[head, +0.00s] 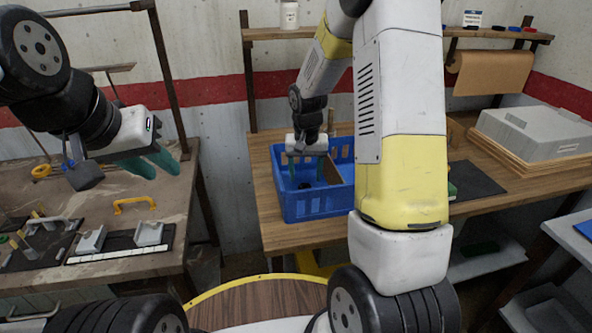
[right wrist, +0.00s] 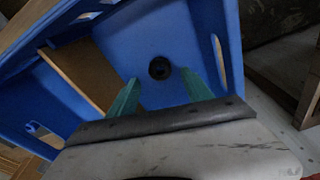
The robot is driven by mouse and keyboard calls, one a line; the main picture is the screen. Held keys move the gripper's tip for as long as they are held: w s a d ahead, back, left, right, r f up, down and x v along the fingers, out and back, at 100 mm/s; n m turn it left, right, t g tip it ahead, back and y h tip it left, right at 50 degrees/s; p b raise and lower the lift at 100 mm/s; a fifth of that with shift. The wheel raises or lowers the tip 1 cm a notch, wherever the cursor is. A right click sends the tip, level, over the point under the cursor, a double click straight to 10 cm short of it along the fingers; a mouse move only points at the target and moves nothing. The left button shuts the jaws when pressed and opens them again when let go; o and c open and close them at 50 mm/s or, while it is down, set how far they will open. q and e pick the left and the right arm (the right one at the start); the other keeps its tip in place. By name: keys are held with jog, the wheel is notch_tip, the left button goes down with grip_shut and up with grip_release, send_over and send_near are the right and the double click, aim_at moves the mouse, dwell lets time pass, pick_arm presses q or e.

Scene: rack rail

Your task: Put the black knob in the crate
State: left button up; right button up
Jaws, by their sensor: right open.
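The black knob (right wrist: 159,68) lies on the floor of the blue crate (right wrist: 120,45), seen in the right wrist view between and beyond the fingertips. In the head view a small dark shape in the crate, likely the knob (head: 305,185), shows below the gripper. My right gripper (head: 306,166) is open and empty over the crate (head: 320,207), its teal fingers apart and reaching down into it; it also shows in the right wrist view (right wrist: 162,95). My left gripper (head: 163,168) hangs above the left bench, teal fingers apart, holding nothing.
A brown board (right wrist: 82,75) stands inside the crate. The left bench (head: 125,262) carries a yellow handle (head: 134,205) and grey fixtures (head: 148,232). A grey case (head: 535,132) sits right on the back bench. A shelf (head: 285,33) hangs above the crate.

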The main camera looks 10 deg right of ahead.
jog(key=s+r+n+t+y, duration=0.1)
jog(key=s+r, duration=0.4)
jog(key=r, duration=0.4)
jog(key=s+r+t, duration=0.1)
jog(key=s+r, duration=0.4)
jog(key=r, duration=0.4)
jog(key=s+a+r+n+t, duration=0.1)
jog(key=s+r, duration=0.1)
jog(key=s, duration=0.5)
jog(key=s+r+t+y, duration=0.1)
jog(key=s+r, duration=0.1)
jog(key=s, duration=0.4)
jog(key=shift+s+a+r+n+t, duration=0.35)
jog(key=shift+s+n+t, duration=0.05)
